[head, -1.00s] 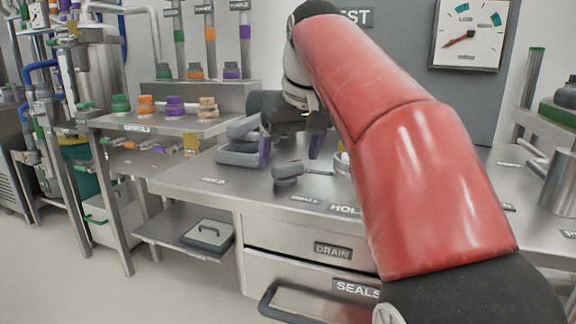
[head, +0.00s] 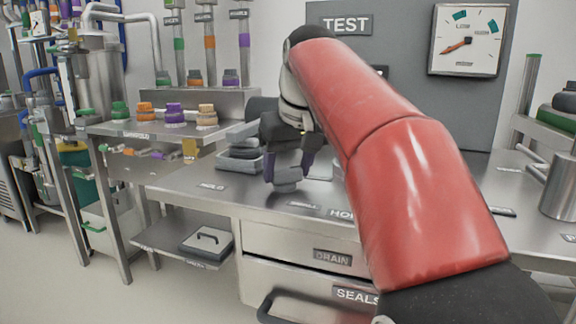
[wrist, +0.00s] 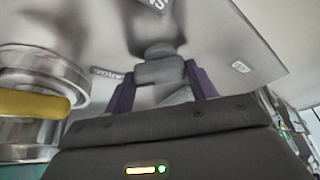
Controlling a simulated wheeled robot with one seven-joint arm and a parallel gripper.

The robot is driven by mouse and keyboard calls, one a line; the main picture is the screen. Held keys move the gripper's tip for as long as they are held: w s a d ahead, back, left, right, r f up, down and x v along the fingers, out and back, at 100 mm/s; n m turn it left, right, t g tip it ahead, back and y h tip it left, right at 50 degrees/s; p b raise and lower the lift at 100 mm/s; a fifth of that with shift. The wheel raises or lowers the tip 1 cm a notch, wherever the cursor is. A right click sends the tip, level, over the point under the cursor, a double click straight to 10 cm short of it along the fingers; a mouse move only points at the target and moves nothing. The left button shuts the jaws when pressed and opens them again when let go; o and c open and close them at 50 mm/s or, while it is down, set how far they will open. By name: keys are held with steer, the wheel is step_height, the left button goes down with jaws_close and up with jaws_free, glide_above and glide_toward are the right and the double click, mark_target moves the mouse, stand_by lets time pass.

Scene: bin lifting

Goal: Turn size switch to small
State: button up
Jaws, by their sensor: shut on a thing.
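The size switch (head: 287,186) is a grey knob on the steel bench top, in the middle of the head view. My gripper (head: 288,170) points down over it, with one dark purple finger on each side. In the wrist view the grey switch (wrist: 160,70) sits between the two purple fingers of my gripper (wrist: 162,86), which is shut on it. A label reading LARGE (wrist: 107,73) shows left of it in the wrist view. A small label (head: 303,206) lies in front of the switch in the head view, too blurred to read surely. My fingers partly hide the switch.
Grey stacked parts (head: 240,155) stand just left of my gripper. A yellow-banded metal cylinder (wrist: 40,104) is close on the left in the wrist view. A drawer marked DRAIN (head: 330,257) is below the bench edge. Bare bench lies left of the switch.

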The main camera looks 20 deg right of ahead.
steer(key=m+h+p, duration=0.1)
steer(key=m, duration=0.3)
steer(key=shift+a+r+m+h+p, duration=0.15)
steer(key=shift+m+h+p, duration=0.25)
steer(key=m+p, duration=0.1)
steer(key=m, duration=0.1)
steer(key=m+h+p, duration=0.1)
steer(key=m, duration=0.1)
steer(key=shift+a+m+g+h, duration=0.15)
steer(key=shift+m+g+h, duration=0.15)
steer(key=shift+g, duration=0.1)
steer(key=m+g+h+p, duration=0.1)
steer(key=m+p, duration=0.1)
steer(key=m, duration=0.2)
steer(key=shift+a+p, duration=0.15)
steer(key=shift+p, duration=0.2)
steer(key=shift+w+m+g+h+p, duration=0.15)
steer(key=shift+m+g, duration=0.3)
steer(key=shift+m, duration=0.7)
steer(key=shift+s+m+g+h+p, duration=0.1)
steer(key=shift+m+g+h+p, duration=0.25)
steer(key=shift+m, duration=0.8)
steer(key=o, duration=1)
